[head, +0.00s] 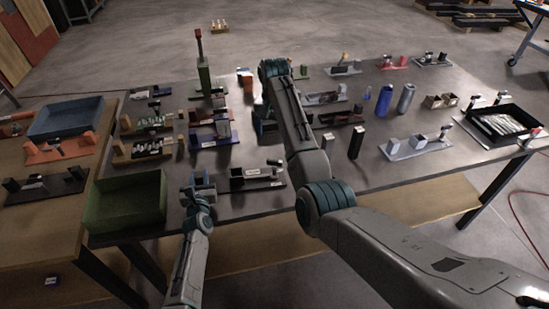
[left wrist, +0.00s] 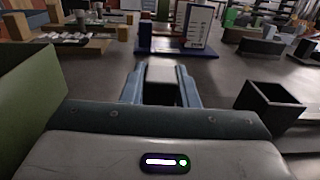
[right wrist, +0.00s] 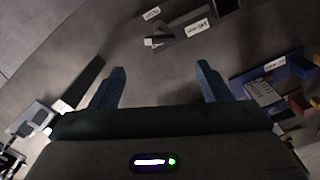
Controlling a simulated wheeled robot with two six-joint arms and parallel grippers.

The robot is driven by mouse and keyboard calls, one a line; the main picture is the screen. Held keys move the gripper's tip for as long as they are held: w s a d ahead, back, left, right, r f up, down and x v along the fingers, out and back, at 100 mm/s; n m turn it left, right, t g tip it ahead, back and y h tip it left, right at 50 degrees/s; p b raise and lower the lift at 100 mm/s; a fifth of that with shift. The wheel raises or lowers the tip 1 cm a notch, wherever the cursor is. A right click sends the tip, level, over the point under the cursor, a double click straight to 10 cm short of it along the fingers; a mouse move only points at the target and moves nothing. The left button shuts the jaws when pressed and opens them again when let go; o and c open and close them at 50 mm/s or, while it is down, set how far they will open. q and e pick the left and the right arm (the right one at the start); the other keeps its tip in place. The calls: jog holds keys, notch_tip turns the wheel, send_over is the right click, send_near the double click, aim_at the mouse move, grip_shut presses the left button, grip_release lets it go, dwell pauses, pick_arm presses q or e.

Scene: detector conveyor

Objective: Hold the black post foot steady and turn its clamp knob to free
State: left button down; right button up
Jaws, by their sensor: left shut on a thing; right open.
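The black post foot (head: 262,184) lies near the table's front in the head view, with a white label on its base and a dark socket block at its left end. Its grey clamp knob (head: 275,163) is at its right end; the knob also shows in the right wrist view (right wrist: 158,42). My left gripper (head: 199,183) is left of the foot, shut on a small grey-topped dark block (left wrist: 161,75). A dark open-topped box (left wrist: 270,105) stands apart at its right. My right gripper (head: 264,125) is open and empty, pointing down behind the foot; its fingertips (right wrist: 162,82) show in its wrist view.
A green tray (head: 130,204) stands left of my left gripper. A blue foot (head: 213,139) is behind the black one. Two upright posts (head: 356,142) stand to the right, partly beside my right arm. Several other feet crowd the table; a black tray (head: 503,124) is far right.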

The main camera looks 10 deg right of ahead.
aim_at(274, 161)
notch_tip(274, 161, down, 12)
jog(key=shift+r, duration=0.25)
jog(key=c, duration=1)
jog(key=n, duration=0.4)
jog(key=shift+n, duration=0.3)
jog(key=o, duration=1)
jog(key=shift+r, duration=0.1)
